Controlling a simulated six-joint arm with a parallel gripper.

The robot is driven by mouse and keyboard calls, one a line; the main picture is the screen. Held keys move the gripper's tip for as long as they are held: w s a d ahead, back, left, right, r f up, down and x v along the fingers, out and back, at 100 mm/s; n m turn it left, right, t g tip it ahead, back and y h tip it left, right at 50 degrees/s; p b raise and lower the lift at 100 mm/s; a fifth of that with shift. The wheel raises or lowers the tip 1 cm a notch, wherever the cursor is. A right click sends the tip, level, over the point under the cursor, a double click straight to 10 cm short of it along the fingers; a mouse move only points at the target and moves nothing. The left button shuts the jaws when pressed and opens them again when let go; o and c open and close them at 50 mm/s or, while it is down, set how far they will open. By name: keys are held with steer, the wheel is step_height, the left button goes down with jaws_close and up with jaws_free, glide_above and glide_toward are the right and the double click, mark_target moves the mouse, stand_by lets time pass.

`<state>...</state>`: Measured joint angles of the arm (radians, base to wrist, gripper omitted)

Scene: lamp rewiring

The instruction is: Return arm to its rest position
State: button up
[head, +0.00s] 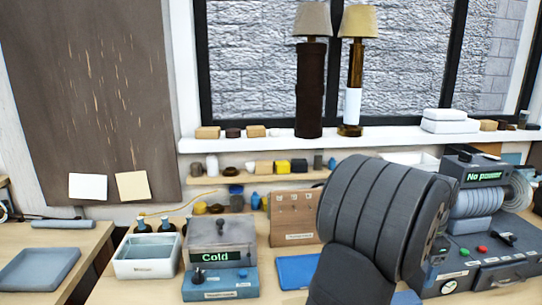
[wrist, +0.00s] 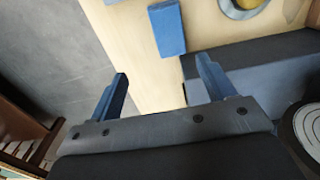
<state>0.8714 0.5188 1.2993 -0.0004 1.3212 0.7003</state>
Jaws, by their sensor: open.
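In the wrist view my gripper (wrist: 160,67) shows two blue fingers spread wide apart with nothing between them. It is above the edge of a pale wooden bench (wrist: 205,30), with grey floor to the left. In the head view my dark, ribbed arm (head: 385,215) rises from the lower edge in front of the bench, at the right of centre. My gripper cannot be made out there.
A blue block (wrist: 167,29) lies on the bench near my fingers. A box reading "Cold" (head: 217,258) stands left of my arm, and a "No power" unit (head: 483,176) right of it. Two lamps (head: 312,85) (head: 355,80) stand on the sill.

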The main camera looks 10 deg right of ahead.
steer(key=w+a, duration=0.3)
steer(key=w, duration=0.4)
steer(key=w+a, duration=0.2)
steer(key=w, duration=0.6)
steer(key=shift+w+a+f, duration=0.15)
steer(key=shift+a+f, duration=0.25)
steer(key=o, duration=0.6)
steer(key=shift+c, duration=0.2)
steer(key=w+a+r+h, duration=0.1)
steer(key=a+r+h, duration=0.25)
steer(key=a, duration=0.25)
steer(key=shift+h, duration=0.55)
steer(key=x, duration=1)
steer(key=shift+w+f, duration=0.1)
steer(key=shift+w, duration=0.1)
